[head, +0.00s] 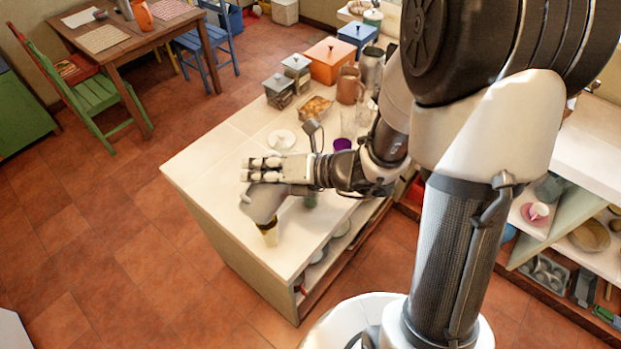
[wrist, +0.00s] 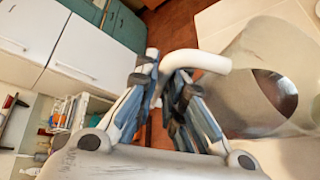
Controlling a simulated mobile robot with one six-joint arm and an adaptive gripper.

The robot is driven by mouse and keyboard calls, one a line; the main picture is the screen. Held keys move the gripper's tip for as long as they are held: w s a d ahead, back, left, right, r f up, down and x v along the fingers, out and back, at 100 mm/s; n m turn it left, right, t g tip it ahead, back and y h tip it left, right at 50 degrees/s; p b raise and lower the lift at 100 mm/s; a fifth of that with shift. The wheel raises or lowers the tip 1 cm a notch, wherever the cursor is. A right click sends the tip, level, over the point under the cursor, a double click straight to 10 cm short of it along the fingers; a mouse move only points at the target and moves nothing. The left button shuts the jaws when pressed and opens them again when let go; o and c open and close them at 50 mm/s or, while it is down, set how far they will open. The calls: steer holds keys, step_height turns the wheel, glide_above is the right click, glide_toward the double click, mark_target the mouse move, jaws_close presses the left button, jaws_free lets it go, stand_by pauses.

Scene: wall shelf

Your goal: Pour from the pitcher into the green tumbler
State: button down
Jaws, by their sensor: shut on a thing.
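My gripper (head: 258,169) is shut on the handle of the grey pitcher (head: 262,204) above the front of the white counter. In the wrist view, the fingers (wrist: 168,85) close around the pale curved handle (wrist: 195,61). The grey pitcher body (wrist: 258,65) fills the right side there, with a dark reddish-brown patch on it. The pitcher looks tilted in the head view. A small greenish thing (head: 310,200), perhaps the green tumbler, shows on the counter to the right of the pitcher, mostly hidden by my wrist.
A cream-and-yellow cup-like thing (head: 269,236) is just below the pitcher, near the counter's edge. A purple cup (head: 342,145), a clear glass (head: 348,122) and a white dish (head: 281,140) stand farther back. Boxes and a brown jug (head: 350,86) fill the far end. The counter's left front is clear.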

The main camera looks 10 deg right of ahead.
steer(key=shift+w, duration=0.15)
steer(key=shift+f, duration=0.15)
steer(key=shift+d, duration=0.15)
stand_by(0.4)
steer(key=shift+w+y, duration=0.1)
steer(key=shift+y, duration=0.2)
steer(key=shift+m, duration=0.3)
steer(key=shift+d, duration=0.1)
steer(key=shift+w, duration=0.1)
